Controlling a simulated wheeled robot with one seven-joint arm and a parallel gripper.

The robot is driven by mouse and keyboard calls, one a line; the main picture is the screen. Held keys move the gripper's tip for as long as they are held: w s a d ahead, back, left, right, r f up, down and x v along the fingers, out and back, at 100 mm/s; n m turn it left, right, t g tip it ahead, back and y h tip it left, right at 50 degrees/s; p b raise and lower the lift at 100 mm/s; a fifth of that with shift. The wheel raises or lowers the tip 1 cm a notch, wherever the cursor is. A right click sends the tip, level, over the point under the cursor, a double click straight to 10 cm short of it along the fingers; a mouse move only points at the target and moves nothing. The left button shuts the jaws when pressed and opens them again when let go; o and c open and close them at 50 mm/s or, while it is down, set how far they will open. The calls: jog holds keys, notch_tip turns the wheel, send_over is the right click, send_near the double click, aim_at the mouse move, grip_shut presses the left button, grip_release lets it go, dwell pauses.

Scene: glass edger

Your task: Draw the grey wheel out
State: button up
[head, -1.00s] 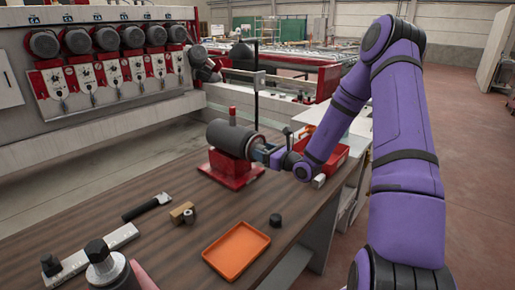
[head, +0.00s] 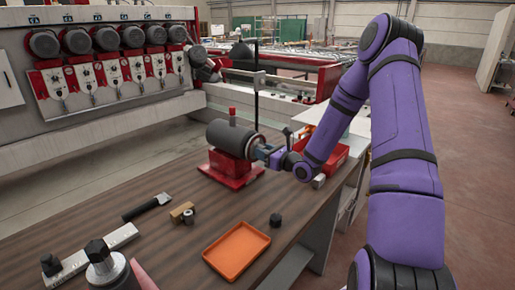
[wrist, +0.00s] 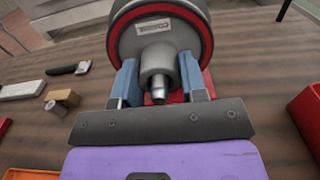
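The grey wheel (head: 230,138) is a thick dark drum lying on its side on a red stand (head: 232,172) on the wooden bench. In the wrist view its round face (wrist: 160,32) has a red ring, a white label and a grey hub collar with a short shaft end. My gripper (head: 263,152) reaches it from the right, level with the hub. In the wrist view my gripper's blue fingers (wrist: 159,72) lie on both sides of the collar and appear pressed against it. The wheel's far end is hidden.
An orange tray (head: 237,250), a dark cap (head: 275,220), a brass block (head: 182,212) and a black-handled tool (head: 146,208) lie nearer on the bench. A red bin (head: 334,160) stands right of my gripper. The edging machine (head: 110,60) stands behind.

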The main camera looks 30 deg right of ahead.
jog(key=c, duration=0.4)
jog(key=shift+c, duration=0.2)
jog(key=shift+s+d, duration=0.25)
jog(key=shift+s, duration=0.4)
jog(key=v, duration=0.8)
dwell(1.5)
jog(key=shift+s, duration=0.15)
jog(key=v, duration=1)
dwell(0.5)
